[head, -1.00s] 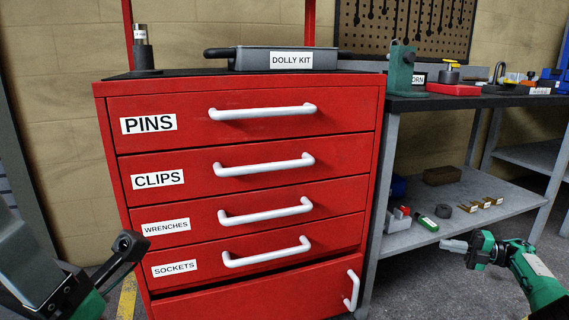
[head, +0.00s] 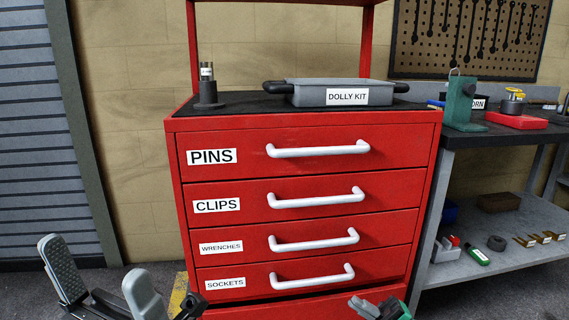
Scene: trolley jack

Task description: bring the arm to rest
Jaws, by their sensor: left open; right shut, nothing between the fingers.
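My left gripper (head: 105,285) is at the lower left of the head view, its two grey finger pads spread apart with nothing between them. It is in front of and to the left of the red tool cabinet (head: 306,131). My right gripper (head: 365,306) is at the bottom edge, right of centre, in front of the cabinet's lower part. Its fingers are together and hold nothing. Most of both arms is outside the view.
The cabinet's labelled drawers look shut, with white bar handles (head: 318,149). A grey dolly kit tray (head: 310,92) and a dark post (head: 208,95) stand on top. A workbench (head: 500,140) with a lower shelf (head: 470,268) stands right. Floor is clear at left.

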